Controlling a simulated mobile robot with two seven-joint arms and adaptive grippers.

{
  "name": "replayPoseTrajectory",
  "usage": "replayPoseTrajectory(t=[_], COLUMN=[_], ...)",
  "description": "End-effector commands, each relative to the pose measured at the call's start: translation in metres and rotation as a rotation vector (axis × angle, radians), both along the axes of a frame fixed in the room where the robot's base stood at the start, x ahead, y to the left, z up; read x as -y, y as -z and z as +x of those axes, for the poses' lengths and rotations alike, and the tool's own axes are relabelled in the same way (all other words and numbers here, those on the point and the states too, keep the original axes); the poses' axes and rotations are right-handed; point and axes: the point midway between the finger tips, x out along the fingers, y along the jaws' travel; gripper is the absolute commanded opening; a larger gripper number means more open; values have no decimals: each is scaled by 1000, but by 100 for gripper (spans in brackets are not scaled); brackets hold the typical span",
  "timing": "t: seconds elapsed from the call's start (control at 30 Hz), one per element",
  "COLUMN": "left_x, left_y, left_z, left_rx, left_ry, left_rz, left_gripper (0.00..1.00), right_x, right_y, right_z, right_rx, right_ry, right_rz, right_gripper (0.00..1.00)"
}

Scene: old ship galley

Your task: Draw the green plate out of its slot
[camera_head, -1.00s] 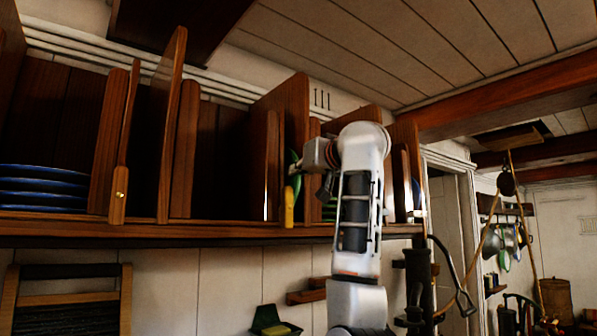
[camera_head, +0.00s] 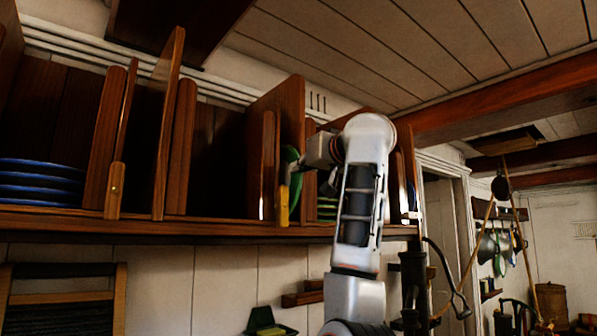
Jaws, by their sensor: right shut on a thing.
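The green plate (camera_head: 291,157) stands on edge in a narrow slot of the wooden wall rack, right of a tall divider. Its face shows as a thin green sliver. My right gripper (camera_head: 297,171) is at the plate's front edge, shut on it. The fingertips are small and partly hidden by my own wrist and arm. A yellow upright piece (camera_head: 284,205) is just below the plate at the slot's front; I cannot tell whether it touches the plate. My left gripper is not in view.
The rack shelf (camera_head: 150,228) has tall wooden dividers (camera_head: 168,130) on both sides of the slot. Blue plates (camera_head: 40,185) are stacked at the left. Green dishes (camera_head: 327,208) are stacked right of the slot, partly behind my arm. Space below the shelf is mostly open.

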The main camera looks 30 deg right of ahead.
Motion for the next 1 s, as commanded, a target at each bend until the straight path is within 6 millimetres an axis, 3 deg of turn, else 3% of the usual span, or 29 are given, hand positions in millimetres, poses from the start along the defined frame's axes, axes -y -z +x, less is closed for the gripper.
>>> replayPoseTrajectory(t=[0.8,0.9,1.0], left_x=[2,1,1], left_y=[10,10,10], left_z=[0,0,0], left_rx=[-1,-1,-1], left_ry=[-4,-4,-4], left_rz=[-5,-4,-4], left_gripper=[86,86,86], right_x=[1,1,1], right_y=[-2,-2,-1], right_z=[-15,-15,-14], right_rx=[3,2,2], right_ry=[0,0,0], right_rz=[1,1,1], right_gripper=[0,26,26])
